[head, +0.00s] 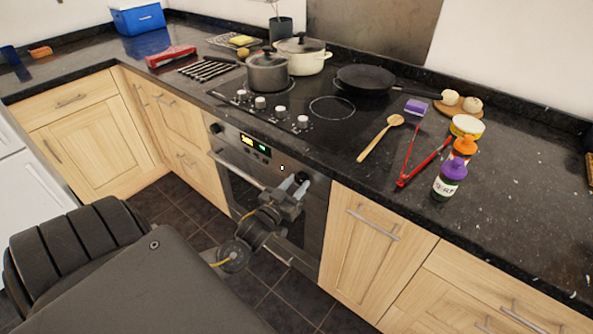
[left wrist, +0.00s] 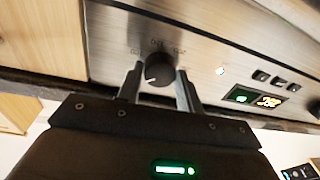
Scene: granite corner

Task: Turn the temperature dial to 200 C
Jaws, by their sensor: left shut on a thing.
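The temperature dial is a round black knob on the steel oven front panel. In the left wrist view the dial (left wrist: 159,71) sits between my two fingers, with a white pointer mark at its lower left. The printed marks around it are too small to read. My left gripper (left wrist: 160,85) is shut on the dial, one finger on each side. In the head view my left gripper (head: 293,184) reaches the right end of the panel, and the dial (head: 303,178) shows dark at its fingertips. My right gripper is not in view.
The oven display (head: 255,145) is lit, left of my gripper. Another black knob (head: 216,128) sits at the panel's left end. Above are the hob (head: 335,135), a grey pot (head: 267,72), a wooden spoon (head: 380,137), red tongs (head: 424,163) and a purple-capped bottle (head: 449,181).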

